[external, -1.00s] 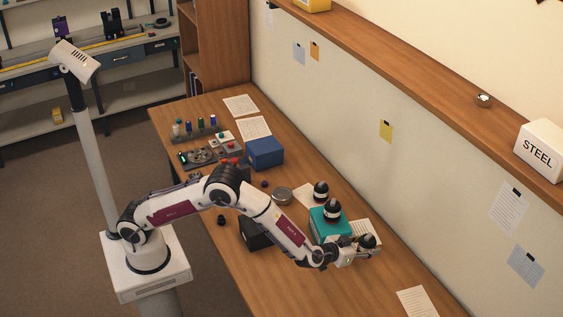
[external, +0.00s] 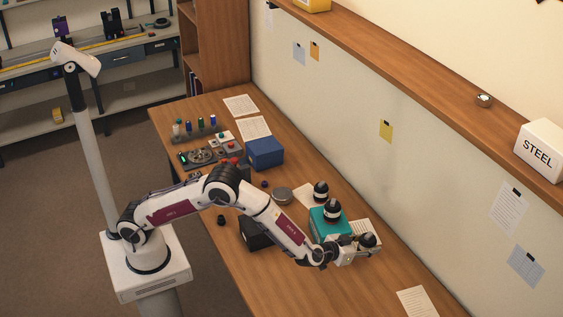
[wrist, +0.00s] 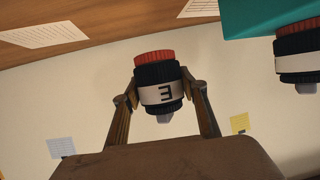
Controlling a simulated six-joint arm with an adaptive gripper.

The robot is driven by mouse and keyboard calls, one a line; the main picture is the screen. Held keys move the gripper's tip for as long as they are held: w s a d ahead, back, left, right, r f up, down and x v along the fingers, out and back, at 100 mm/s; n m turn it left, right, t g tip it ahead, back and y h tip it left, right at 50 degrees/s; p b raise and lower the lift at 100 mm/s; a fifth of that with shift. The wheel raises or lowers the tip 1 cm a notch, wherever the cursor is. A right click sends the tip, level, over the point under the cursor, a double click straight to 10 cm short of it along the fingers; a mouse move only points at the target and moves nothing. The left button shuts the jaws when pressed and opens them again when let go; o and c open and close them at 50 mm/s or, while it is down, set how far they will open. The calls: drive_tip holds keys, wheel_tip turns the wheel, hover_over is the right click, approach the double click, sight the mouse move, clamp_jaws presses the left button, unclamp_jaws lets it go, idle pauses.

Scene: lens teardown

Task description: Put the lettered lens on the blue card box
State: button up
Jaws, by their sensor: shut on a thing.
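My gripper (external: 364,250) is shut on a black lens (external: 368,239), to the right of the teal box. In the wrist view my gripper (wrist: 160,97) has one finger on each side of the lens (wrist: 158,75); its white band carries a letter that looks like an upside-down E, and its ribbed end is red. The blue card box (external: 265,153) stands farther back on the bench, left of the lens. Nothing shows on its top.
A teal box (external: 325,230) bears another banded black lens (external: 332,211); a third black lens (external: 321,190) stands behind it.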

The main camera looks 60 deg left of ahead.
wheel_tip(320, 180, up, 14)
drive_tip(key=shift+r, duration=0.2)
drive_tip(key=w+a+n+g+y, duration=0.1)
drive_tip(key=w+a+n+y, duration=0.2)
drive_tip(key=a, duration=1.6)
drive_tip(key=w+a+n+y, duration=0.2)
drive_tip(key=w+a, duration=0.3)
drive_tip(key=a, duration=1.3)
drive_tip(key=s+a+n+g+y, duration=0.15)
drive_tip(key=s+a, duration=0.25)
drive_tip(key=a, duration=0.8)
drive_tip(key=s+a+n+g+y, duration=0.15)
drive_tip(key=s+a, duration=0.25)
drive_tip(key=a, duration=0.9)
drive_tip(key=s+a+n+g+y, duration=0.15)
drive_tip(key=s+a, duration=0.25)
drive_tip(key=a, duration=0.8)
drive_tip(key=shift+t, duration=0.25)
drive_tip(key=shift+w+f, duration=0.15)
drive_tip(key=shift+f, duration=2.4)
drive_tip(key=shift+f, duration=0.1)
drive_tip(key=shift+f, duration=3.05)
